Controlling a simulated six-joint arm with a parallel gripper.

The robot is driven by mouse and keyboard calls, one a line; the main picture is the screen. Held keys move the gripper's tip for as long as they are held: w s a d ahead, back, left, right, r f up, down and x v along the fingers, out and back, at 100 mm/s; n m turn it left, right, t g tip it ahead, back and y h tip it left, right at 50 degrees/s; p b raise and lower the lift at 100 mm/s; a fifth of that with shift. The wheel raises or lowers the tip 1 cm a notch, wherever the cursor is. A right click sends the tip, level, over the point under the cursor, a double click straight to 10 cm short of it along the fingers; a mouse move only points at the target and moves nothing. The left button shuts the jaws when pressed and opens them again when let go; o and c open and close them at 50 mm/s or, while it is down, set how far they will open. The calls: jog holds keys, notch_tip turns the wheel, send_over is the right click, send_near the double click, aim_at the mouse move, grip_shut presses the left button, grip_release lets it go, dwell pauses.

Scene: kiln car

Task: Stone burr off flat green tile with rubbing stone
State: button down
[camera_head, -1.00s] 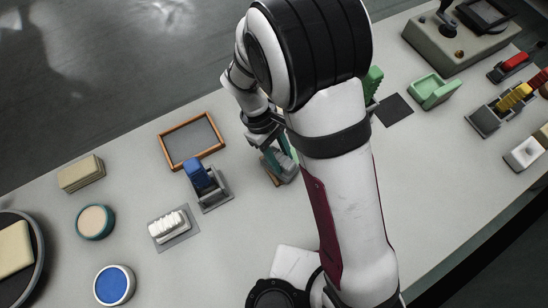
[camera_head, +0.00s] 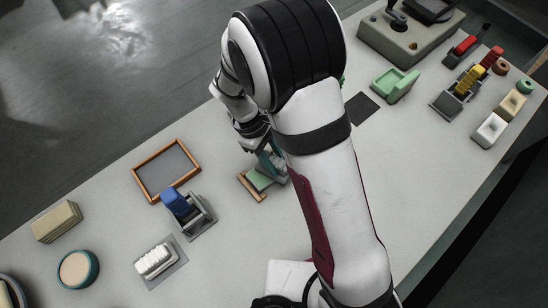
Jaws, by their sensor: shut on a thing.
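A flat green tile (camera_head: 259,180) lies on a small wooden board (camera_head: 246,187) in the middle of the bench. Its right part is hidden by my gripper. My gripper (camera_head: 269,166) is shut and points down at the tile's right side. What it holds looks like a small grey block, probably the rubbing stone, mostly hidden by the fingers and arm. I cannot tell whether it touches the tile. The burr is too small to make out.
A wood-framed tray (camera_head: 167,171), a blue-topped tool in a grey stand (camera_head: 187,210) and a white ribbed piece (camera_head: 155,260) stand to the left. A green tray (camera_head: 394,83) and a dark pad (camera_head: 361,108) lie right. Bare bench lies between.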

jog(key=shift+s+a, duration=2.5)
notch_tip(320, 180, up, 7)
